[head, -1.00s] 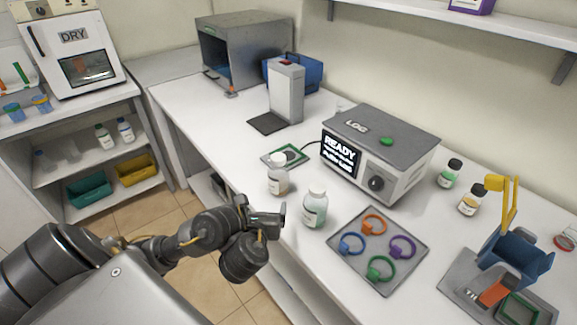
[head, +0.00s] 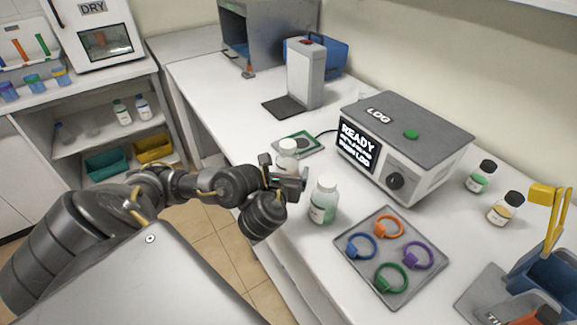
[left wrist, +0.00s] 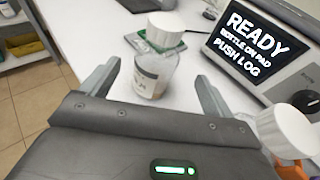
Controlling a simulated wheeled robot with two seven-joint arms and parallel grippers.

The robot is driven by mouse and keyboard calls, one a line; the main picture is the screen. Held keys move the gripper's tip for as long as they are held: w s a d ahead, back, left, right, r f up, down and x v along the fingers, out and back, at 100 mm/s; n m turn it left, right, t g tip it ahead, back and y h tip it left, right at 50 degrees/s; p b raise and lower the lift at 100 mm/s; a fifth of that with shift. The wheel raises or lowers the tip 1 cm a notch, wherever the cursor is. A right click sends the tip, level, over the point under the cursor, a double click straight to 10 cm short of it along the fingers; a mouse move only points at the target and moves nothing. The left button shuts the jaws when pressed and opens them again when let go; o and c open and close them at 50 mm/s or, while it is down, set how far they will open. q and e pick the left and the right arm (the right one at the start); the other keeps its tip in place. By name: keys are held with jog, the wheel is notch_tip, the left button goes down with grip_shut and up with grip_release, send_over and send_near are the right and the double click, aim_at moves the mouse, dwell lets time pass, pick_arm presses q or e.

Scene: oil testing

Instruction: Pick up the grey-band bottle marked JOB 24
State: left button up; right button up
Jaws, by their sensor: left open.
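A clear bottle with a white cap (head: 288,145) stands on the bench, partly hidden behind my left gripper (head: 288,182). In the left wrist view this bottle (left wrist: 153,75) stands upright ahead of the left gripper (left wrist: 157,72), between the lines of its two spread fingers. The gripper is open and empty. The bottle's label shows some print, but I cannot read a job number or be sure of its band colour. A second white-capped bottle (head: 323,202) with a greenish band stands just right of the gripper; it also shows in the left wrist view (left wrist: 286,132). My right gripper is not in view.
A LOG machine (head: 405,145) reading READY stands behind, with a green-edged pad (head: 297,145) left of it. A grey tray (head: 390,290) with coloured rings lies at the front right. Two dark-capped bottles (head: 480,178) (head: 505,210) stand farther right. The bench's front edge is close to my arm.

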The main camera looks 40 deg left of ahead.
aim_at(288, 158)
pick_arm(q)
jog(key=shift+b+x, duration=0.7)
jog(key=shift+x, duration=2.8)
jog(key=shift+s+a+r, duration=0.15)
jog(key=shift+a, duration=0.05)
grip_shut()
